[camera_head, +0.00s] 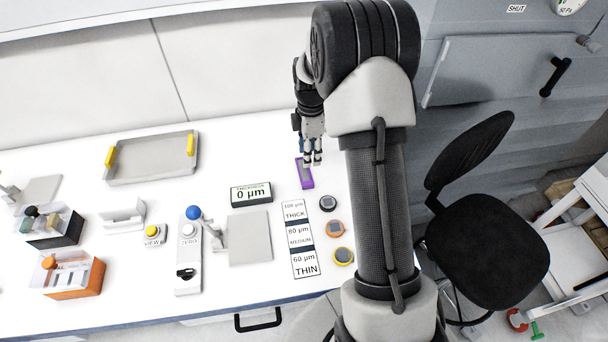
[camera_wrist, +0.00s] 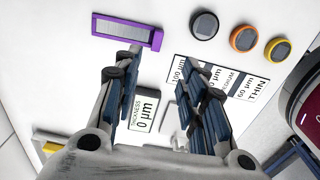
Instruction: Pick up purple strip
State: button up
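The purple strip (camera_head: 307,184) lies flat on the white bench near its back right, with a grey inlay along its face. In the wrist view the purple strip (camera_wrist: 156,40) is at the upper left, its right end just beyond the left fingertip. My gripper (camera_head: 313,162) is over the strip's far end in the head view and hides part of it. In the wrist view my gripper (camera_wrist: 163,58) has its fingers spread apart, with nothing held between them. The strip is not between the fingers; the exact height above it is hard to tell.
A thickness display (camera_head: 251,194) reading 0 µm and a thick/medium/thin card (camera_head: 300,239) lie nearby. Black (camera_head: 328,203), orange (camera_head: 334,228) and yellow (camera_head: 343,256) round pieces line the right side. A grey tray (camera_head: 150,170) stands at left. Clear bench surrounds the strip.

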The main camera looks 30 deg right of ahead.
jog(key=b, duration=0.1)
send_over(308, 183)
jog(key=f, duration=0.8)
jog(key=shift+s+d+f, duration=0.1)
jog(key=shift+s+f, duration=0.1)
jog(key=shift+f, duration=0.15)
jog(key=shift+w+f+b, duration=0.15)
jog(key=shift+f+b, duration=0.25)
jog(key=shift+f, duration=0.95)
jog(key=shift+w+f+b, duration=0.1)
jog(key=shift+f+b, duration=0.3)
jog(key=shift+f, duration=0.9)
jog(key=shift+r, duration=0.1)
jog(key=shift+c, duration=0.3)
grip_shut()
